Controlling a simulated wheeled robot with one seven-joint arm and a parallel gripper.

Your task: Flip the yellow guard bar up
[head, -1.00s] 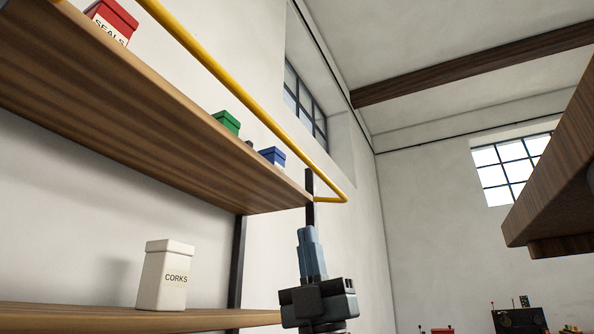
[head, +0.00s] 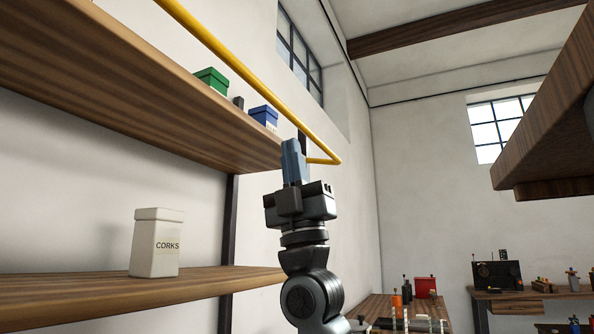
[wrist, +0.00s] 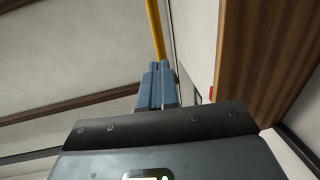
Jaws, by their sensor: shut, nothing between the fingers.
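The yellow guard bar (head: 250,76) runs along the front of the upper shelf and bends back to the shelf's post at its right end. It also shows in the wrist view (wrist: 154,28), rising just beyond my fingertips. My gripper (head: 291,147) points upward near the bar's right end, at about the upper shelf's height. Its blue fingers are shut with nothing between them. In the head view the fingers overlap the shelf's end, just left of the bar's bend. I cannot tell whether they touch the bar.
The upper shelf (head: 130,85) holds a green box (head: 212,80) and a blue box (head: 263,117). A white CORKS box (head: 156,243) stands on the lower shelf (head: 90,295). A wooden slab (head: 545,125) hangs at the upper right. Benches with small apparatus stand at the lower right.

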